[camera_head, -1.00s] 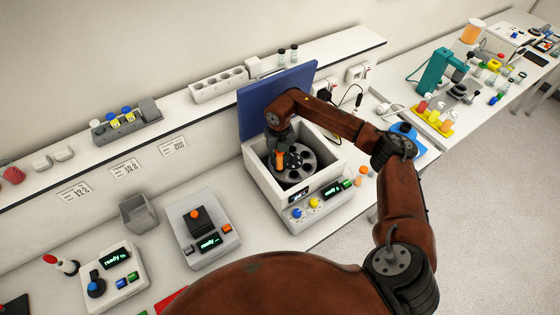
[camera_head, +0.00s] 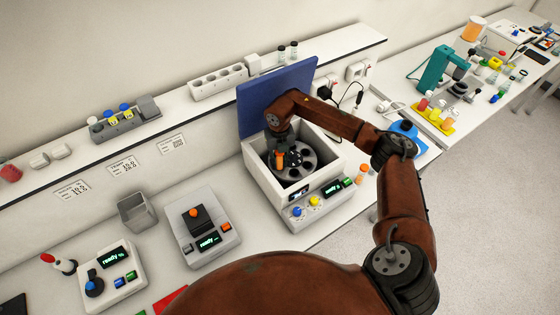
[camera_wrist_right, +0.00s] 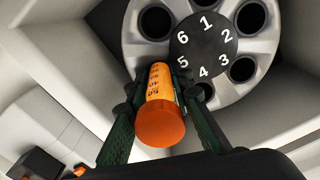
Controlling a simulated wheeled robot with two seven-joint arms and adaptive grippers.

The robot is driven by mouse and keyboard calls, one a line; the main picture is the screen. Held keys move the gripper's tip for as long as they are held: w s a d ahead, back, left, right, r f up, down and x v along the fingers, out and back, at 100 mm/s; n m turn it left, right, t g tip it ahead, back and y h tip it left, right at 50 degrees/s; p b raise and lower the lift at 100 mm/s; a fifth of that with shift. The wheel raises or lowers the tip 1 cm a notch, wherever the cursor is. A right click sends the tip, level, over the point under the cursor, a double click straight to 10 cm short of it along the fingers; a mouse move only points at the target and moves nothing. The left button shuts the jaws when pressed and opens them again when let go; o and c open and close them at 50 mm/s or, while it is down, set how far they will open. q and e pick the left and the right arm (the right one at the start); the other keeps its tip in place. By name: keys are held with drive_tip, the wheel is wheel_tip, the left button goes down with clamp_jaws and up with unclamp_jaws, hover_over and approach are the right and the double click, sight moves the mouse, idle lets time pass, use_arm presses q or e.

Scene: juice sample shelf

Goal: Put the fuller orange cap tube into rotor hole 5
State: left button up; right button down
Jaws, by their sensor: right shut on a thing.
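My right gripper (camera_wrist_right: 165,92) is shut on the orange cap tube (camera_wrist_right: 158,85), which has an orange body with dark scale marks. In the wrist view its orange cap points toward the camera and its far end points at the rotor (camera_wrist_right: 265,75). The tube covers the place of hole 5, beside the printed 5; I cannot tell how far it is in the hole. The holes by 2, 3, 4 and 6 look dark and empty. In the head view the tube (camera_head: 280,160) is at the left side of the rotor, inside the open centrifuge (camera_head: 262,182). My left gripper is not in view.
The blue lid (camera_head: 262,100) stands open behind the rotor. The centrifuge's pale walls surround my gripper closely. Another orange-capped item (camera_head: 361,172) stands to the right. A grey device with an orange knob (camera_head: 202,225) and a grey bin (camera_head: 137,212) stand to the left.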

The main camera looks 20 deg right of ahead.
drive_tip(key=shift+f, duration=0.3)
drive_tip(key=shift+r, duration=0.2)
drive_tip(key=shift+r+p, duration=0.5)
drive_tip(key=shift+r, duration=0.45)
drive_tip(key=c, duration=1.6)
unclamp_jaws()
drive_tip(key=shift+r, duration=0.15)
